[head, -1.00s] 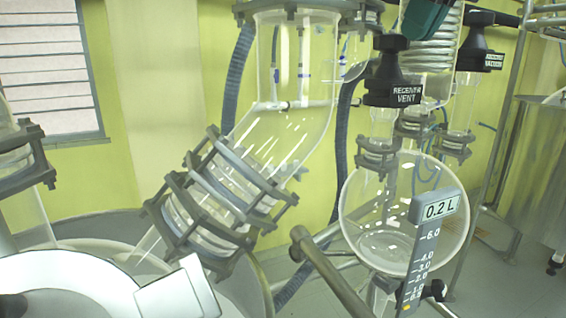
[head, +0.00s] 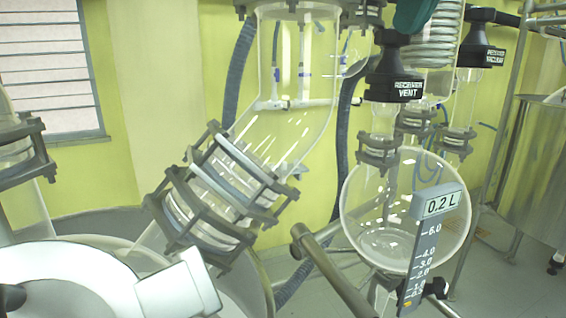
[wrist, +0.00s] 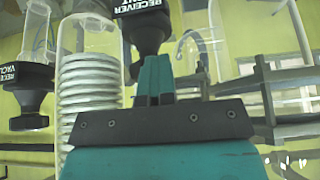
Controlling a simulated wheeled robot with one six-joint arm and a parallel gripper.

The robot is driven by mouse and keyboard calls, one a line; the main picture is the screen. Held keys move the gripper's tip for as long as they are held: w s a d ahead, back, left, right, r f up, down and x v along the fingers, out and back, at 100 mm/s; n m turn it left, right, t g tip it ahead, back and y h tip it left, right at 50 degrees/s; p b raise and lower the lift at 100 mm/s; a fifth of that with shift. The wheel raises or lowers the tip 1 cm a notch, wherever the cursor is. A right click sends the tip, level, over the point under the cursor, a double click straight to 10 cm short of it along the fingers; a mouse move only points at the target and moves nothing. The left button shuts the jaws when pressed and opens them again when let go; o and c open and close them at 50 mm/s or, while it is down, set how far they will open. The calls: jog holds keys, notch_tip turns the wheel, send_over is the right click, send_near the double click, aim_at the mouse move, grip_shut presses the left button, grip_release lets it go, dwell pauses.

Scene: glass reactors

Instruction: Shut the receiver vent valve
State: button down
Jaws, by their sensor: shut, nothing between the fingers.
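The receiver vent valve (head: 394,88) is a black knob and body with a white label, on top of a glass neck above the round receiver flask (head: 360,215). In the wrist view the valve's black body (wrist: 148,32) is upside down at the top, partly cut off. My teal gripper (head: 408,22) shows at the top edge of the head view, beside the valve's knob. In the wrist view my gripper (wrist: 155,62) has its fingers together, empty, with the tips at the black part. I cannot tell if they touch it.
The similar black receiver vacuum valve (head: 482,45) stands just to the right, with a glass coil condenser (head: 432,45) between. A metal frame (head: 520,130) and steel vessel (head: 540,180) are at right.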

jog(key=shift+s+f, duration=0.1)
jog(key=shift+f, duration=0.15)
notch_tip(320, 180, up, 6)
jog(key=p, duration=0.6)
jog(key=shift+r, duration=0.2)
jog(key=shift+s, duration=0.1)
jog(key=w+d+f+b, duration=0.2)
jog(key=d+f+b, duration=0.1)
jog(key=f, duration=0.3)
jog(key=shift+d+b, duration=0.15)
jog(key=shift+b, duration=0.2)
